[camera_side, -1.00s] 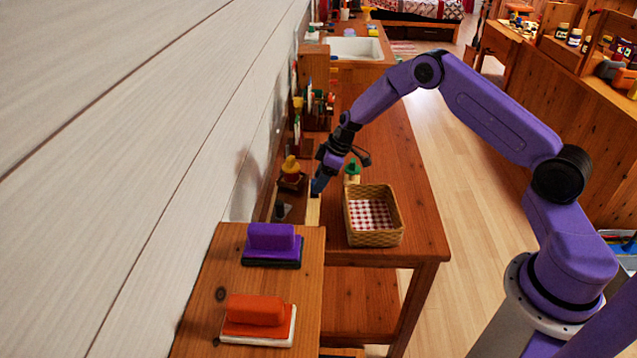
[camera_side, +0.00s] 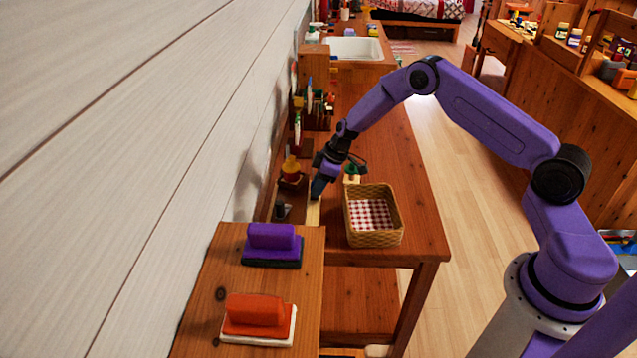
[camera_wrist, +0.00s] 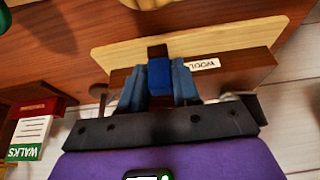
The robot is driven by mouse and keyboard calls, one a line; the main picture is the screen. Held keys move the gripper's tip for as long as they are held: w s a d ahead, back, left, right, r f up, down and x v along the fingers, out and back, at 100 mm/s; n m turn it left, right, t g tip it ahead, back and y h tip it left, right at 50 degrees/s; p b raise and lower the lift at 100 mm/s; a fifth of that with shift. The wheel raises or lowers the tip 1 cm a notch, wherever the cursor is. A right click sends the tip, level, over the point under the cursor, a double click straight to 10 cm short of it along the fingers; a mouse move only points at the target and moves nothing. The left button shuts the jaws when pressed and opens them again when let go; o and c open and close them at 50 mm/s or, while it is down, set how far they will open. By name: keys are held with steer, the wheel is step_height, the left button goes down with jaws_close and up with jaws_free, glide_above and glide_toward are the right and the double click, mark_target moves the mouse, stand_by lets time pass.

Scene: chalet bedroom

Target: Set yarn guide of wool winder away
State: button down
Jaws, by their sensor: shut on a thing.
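In the wrist view, the two blue fingers of my gripper (camera_wrist: 157,88) are closed around a small blue block (camera_wrist: 159,76), which seems to be the yarn guide. A dark piece shows just beyond the block. The fingers are over a dark brown board with a white label reading "WOOL" (camera_wrist: 203,65), in front of a pale wooden board (camera_wrist: 215,38). In the side view, my gripper (camera_side: 317,190) points down low over a pale strip (camera_side: 314,213) on the bench, left of the wicker basket. The held piece is too small to make out there.
The wicker basket (camera_side: 391,234) with a checked lining shows no contents. A yellow-topped item (camera_side: 291,168) and a small dark item (camera_side: 281,209) stand near the wall. A green-topped item (camera_side: 352,170) stands behind the basket. The bench (camera_side: 425,225) right of the basket is clear.

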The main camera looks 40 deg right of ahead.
steer(key=shift+s+a, duration=1.2)
steer(key=shift+a, duration=0.05)
steer(key=c, duration=0.9)
jaws_free()
steer(key=shift+s, duration=0.1)
steer(key=shift+d+r, duration=0.1)
steer(key=shift+r, duration=0.05)
steer(key=shift+d+r, duration=0.1)
steer(key=shift+r, duration=0.15)
steer(key=v, duration=1.6)
steer(key=shift+r, duration=0.25)
